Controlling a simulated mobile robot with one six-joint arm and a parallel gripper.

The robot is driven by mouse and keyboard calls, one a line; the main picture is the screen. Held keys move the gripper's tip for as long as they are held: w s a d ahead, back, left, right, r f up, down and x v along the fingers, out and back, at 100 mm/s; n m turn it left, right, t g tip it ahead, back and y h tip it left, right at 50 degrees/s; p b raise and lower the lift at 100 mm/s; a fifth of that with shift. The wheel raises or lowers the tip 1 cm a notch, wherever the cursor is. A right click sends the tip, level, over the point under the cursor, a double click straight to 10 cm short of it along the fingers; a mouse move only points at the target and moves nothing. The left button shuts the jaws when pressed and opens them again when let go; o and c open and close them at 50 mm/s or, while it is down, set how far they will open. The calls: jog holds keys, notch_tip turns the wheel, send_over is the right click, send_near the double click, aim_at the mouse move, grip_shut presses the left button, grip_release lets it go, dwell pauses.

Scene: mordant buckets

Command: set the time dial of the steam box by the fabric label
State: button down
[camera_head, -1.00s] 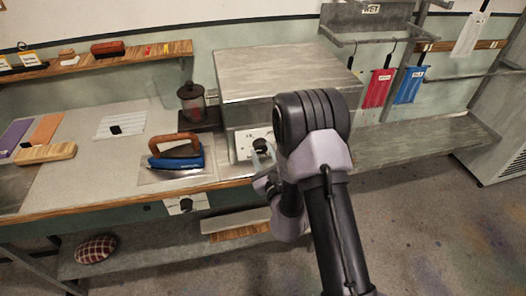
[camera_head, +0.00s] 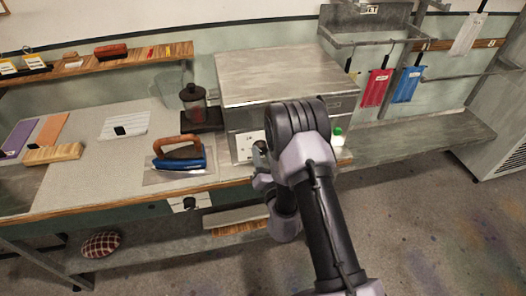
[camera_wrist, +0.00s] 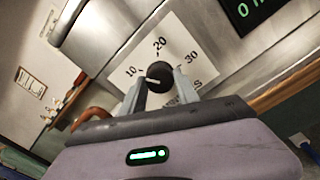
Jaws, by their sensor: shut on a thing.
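The steam box (camera_head: 285,75) is a grey metal box at the back right of the bench in the head view. Its time dial is a black knob (camera_wrist: 160,72) on a white plate (camera_wrist: 183,45) marked 10, 20 and 30. My gripper (camera_wrist: 159,88) is shut on the knob, one finger on each side. A pale mark on the knob points left, roughly toward the 10 side. In the head view my gripper (camera_head: 261,158) is at the box front, partly hidden by my arm. Hanging red (camera_head: 376,87) and blue (camera_head: 407,85) cloths carry small labels, too small to read.
An iron (camera_head: 178,157) sits on a plate left of the box. A dark jar (camera_head: 193,103) stands behind it. A green-lit display (camera_wrist: 248,10) is beside the dial plate. The floor at right is clear.

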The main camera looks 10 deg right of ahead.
jog(key=m+p, duration=0.2)
jog(key=m, duration=0.2)
jog(key=shift+r, duration=0.15)
jog(key=m+p, duration=0.1)
jog(key=m, duration=0.2)
jog(key=shift+m+h+p, duration=0.3)
jog(key=shift+h+p, duration=0.05)
jog(key=shift+h, duration=0.05)
jog(key=m+p, duration=0.2)
jog(key=m, duration=0.4)
jog(key=shift+w, duration=0.1)
jog(key=shift+m, duration=0.3)
jog(key=c, duration=0.9)
grip_release()
jog(key=shift+a, duration=0.1)
jog(key=shift+f, duration=0.2)
